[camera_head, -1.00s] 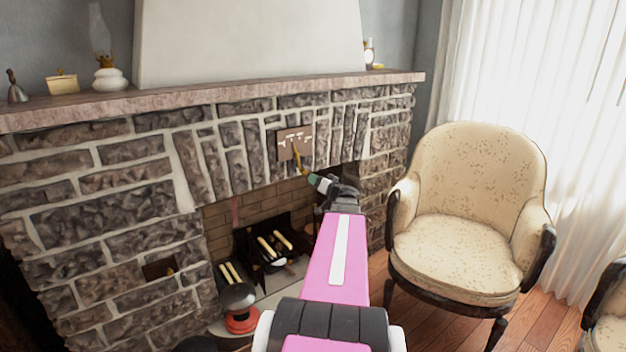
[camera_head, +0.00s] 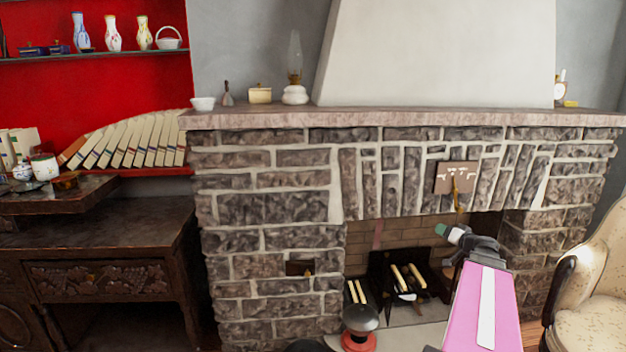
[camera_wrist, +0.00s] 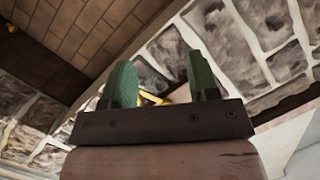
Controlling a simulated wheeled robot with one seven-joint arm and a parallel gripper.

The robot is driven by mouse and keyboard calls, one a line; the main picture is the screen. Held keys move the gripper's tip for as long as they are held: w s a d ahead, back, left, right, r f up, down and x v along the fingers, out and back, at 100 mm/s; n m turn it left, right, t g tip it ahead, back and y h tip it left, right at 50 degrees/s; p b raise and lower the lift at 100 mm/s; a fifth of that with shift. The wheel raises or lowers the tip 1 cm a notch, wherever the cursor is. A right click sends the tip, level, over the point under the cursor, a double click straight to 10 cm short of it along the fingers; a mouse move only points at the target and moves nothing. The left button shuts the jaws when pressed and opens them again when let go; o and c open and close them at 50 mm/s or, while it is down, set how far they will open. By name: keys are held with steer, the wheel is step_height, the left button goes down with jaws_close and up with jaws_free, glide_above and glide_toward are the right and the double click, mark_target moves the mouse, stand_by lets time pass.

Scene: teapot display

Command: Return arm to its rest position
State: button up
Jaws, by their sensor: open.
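My gripper (camera_head: 448,233) has green fingertips and sits at the end of my pink and white arm, in front of the stone fireplace (camera_head: 264,205). In the wrist view its two green fingers (camera_wrist: 162,88) stand apart with nothing held between them. A brown plaque (camera_head: 457,178) with a yellow hanging piece (camera_head: 457,197) is on the stones just above and behind the gripper. A yellow piece also shows behind the fingers in the wrist view (camera_wrist: 152,99). I cannot tell how far the fingers are from the stones.
A mantel (camera_head: 400,116) holds an oil lamp (camera_head: 295,92), a bowl (camera_head: 203,103) and a small box. The firebox with logs (camera_head: 409,277) opens below. A cream armchair (camera_head: 597,285) is at right. A dark cabinet (camera_head: 100,250) and red shelves with books (camera_head: 130,140) are at left.

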steer(key=s+a+f+n+g, duration=0.1)
steer(key=s+a+f+g, duration=0.3)
steer(key=a, duration=0.5)
steer(key=s+a+f+n+g, duration=0.1)
steer(key=a+f+g, duration=0.35)
steer(key=a, duration=0.45)
steer(key=s+a+f+n+g, duration=0.1)
steer(key=s+a+f+g, duration=0.3)
steer(key=a, duration=0.5)
steer(key=s+a+f+g+h, duration=0.2)
steer(key=s+a+f+h, duration=0.2)
steer(key=s+a+f, duration=0.1)
steer(key=shift+s+g, duration=0.35)
steer(key=shift+s, duration=0.35)
